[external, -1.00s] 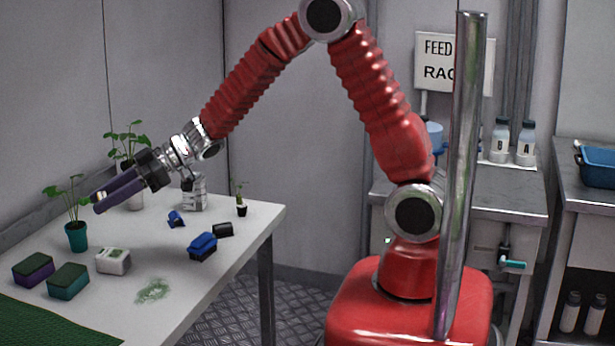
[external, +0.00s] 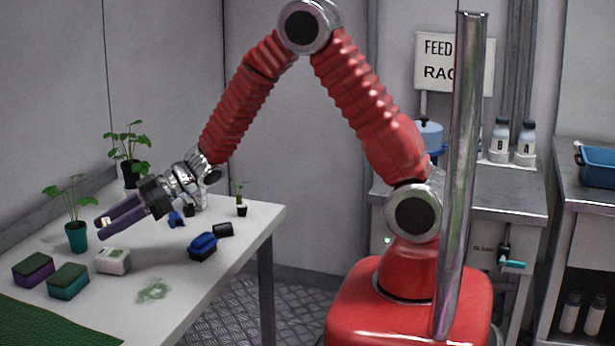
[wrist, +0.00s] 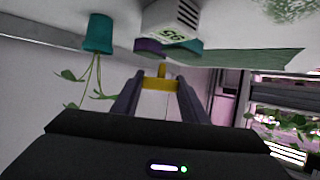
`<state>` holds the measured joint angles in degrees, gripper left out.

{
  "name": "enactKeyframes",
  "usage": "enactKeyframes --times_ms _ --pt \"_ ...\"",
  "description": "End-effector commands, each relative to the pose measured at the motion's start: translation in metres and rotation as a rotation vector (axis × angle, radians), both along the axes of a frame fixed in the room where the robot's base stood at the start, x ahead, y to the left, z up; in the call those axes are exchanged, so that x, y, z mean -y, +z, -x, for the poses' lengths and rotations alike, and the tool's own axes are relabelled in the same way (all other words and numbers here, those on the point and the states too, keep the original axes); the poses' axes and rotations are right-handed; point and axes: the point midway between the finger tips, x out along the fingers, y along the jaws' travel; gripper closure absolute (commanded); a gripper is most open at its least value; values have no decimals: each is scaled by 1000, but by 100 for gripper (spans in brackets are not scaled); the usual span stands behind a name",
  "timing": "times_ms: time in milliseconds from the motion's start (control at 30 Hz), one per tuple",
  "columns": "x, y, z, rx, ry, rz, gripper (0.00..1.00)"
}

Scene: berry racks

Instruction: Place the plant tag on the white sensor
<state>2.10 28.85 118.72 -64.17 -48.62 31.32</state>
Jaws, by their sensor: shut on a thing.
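The white sensor (external: 113,261) is a small white box with a greenish display, standing on the table. In the wrist view the sensor (wrist: 172,22) shows at the top with dark digits on its face. My gripper (external: 102,229) is above the table, up and slightly left of the sensor in the external view. In the wrist view my gripper (wrist: 158,85) is shut on the plant tag (wrist: 160,82), a yellow piece with a pale strip between the fingers. The tag is held apart from the sensor. In the external view the tag is mostly hidden by the fingers.
A teal pot with a plant (external: 76,237) stands close to my fingers. Two sponges (external: 68,281) lie left of the sensor. A green smear (external: 153,290) and a blue-black item (external: 203,246) lie to its right. A green mat (external: 50,322) covers the front corner.

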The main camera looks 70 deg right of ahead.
Motion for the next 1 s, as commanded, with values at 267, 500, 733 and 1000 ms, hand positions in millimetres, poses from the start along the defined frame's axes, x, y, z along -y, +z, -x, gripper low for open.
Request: enactKeyframes --times_ms 267,500,733,1000 --pt "0 -18 1 -4 0 1 81" --pt "0 -37 0 0 0 0 81" --pt "0 -37 0 1 -1 1 81" --pt "0 -39 0 0 -1 0 50"
